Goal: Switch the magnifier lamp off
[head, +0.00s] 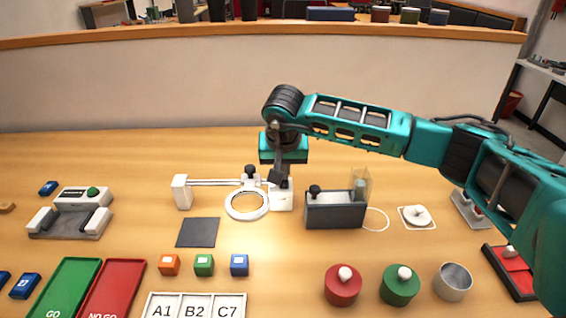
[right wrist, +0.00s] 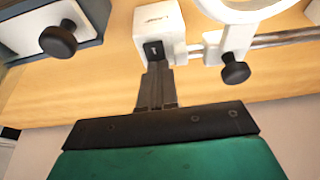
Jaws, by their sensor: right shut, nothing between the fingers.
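The magnifier lamp has a white ring (head: 246,205) on a metal rod; the table inside and around the ring looks bright. A white block (head: 283,201) sits at the right end of the lamp. In the right wrist view this block (right wrist: 160,28) carries a small dark switch (right wrist: 154,50). My right gripper (head: 279,181) is shut and empty, pointing down at the block. In the right wrist view its fingertips (right wrist: 155,68) are right at the switch; I cannot tell whether they touch it. My left gripper is not in view.
A dark grey box with a black knob (head: 335,209) stands just right of the block. A black knob (right wrist: 235,70) on the lamp is close beside my fingers. A dark square mat (head: 198,232) and coloured cubes (head: 204,265) lie in front. The table behind the lamp is clear.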

